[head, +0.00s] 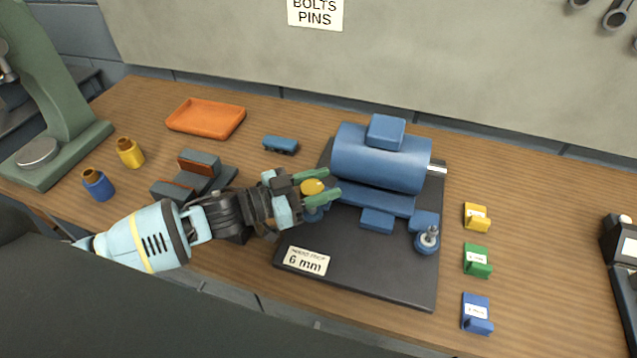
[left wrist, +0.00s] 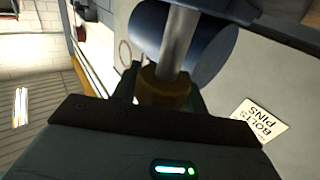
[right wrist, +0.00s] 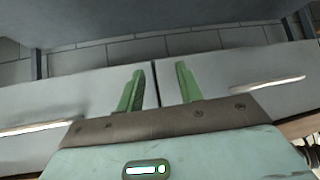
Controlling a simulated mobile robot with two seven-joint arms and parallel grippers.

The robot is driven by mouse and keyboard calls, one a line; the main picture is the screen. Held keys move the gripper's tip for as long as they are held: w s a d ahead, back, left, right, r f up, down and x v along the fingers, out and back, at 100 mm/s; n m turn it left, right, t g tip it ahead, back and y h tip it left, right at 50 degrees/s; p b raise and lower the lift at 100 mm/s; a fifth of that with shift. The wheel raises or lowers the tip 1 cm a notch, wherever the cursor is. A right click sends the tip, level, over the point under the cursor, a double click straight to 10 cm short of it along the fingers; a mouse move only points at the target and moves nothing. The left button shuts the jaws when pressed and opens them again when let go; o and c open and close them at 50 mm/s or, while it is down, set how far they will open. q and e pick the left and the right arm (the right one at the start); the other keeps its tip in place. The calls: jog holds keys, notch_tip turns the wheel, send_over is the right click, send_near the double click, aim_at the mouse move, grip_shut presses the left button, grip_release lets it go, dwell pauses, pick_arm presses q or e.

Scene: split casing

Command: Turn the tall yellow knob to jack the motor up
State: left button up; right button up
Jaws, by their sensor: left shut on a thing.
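The yellow knob (head: 312,187) stands at the left front of the motor's base. My left gripper (head: 320,187) has its green fingers on both sides of it and is shut on it. In the left wrist view the knob (left wrist: 165,90) sits between the fingers, with a grey shaft running up from it. The blue motor (head: 380,158) lies on a dark base plate (head: 375,270) at the centre of the bench. It also shows in the left wrist view (left wrist: 215,55). My right gripper (right wrist: 160,90) is open and empty, facing a grey surface.
A bolt on a blue post (head: 428,240) stands at the plate's right front. Yellow, green and blue tagged blocks (head: 477,260) lie to the right. A vise (head: 195,178), an orange tray (head: 206,118) and a small blue part (head: 281,145) are to the left.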

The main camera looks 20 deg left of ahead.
pick_arm(q)
jog(key=m+g+h, duration=0.1)
jog(key=m+g, duration=0.1)
jog(key=m+g+h+b, duration=0.1)
jog(key=m+g, duration=0.1)
jog(key=g, duration=0.1)
jog(key=m+g+h, duration=0.1)
jog(key=g, duration=0.2)
jog(key=shift+s+d+f+m+h, duration=0.15)
jog(key=shift+s+f+m+h, duration=0.15)
jog(key=shift+s+f+m, duration=0.1)
jog(key=m+g+b, duration=0.1)
jog(key=g, duration=0.1)
jog(key=m+g+b, duration=0.1)
jog(key=m+g, duration=0.1)
jog(key=g, duration=0.1)
jog(key=s+m+g+b, duration=0.1)
jog(key=m+g, duration=0.1)
jog(key=g, duration=0.1)
jog(key=shift+f, duration=0.2)
jog(key=shift+r+g, duration=0.1)
jog(key=shift+g, duration=0.2)
jog(key=shift+r, duration=0.15)
pick_arm(e)
jog(key=s+f+g, duration=0.1)
jog(key=s+f, duration=0.2)
jog(key=f, duration=0.2)
jog(key=shift+s+a, duration=0.2)
jog(key=shift+a, duration=0.25)
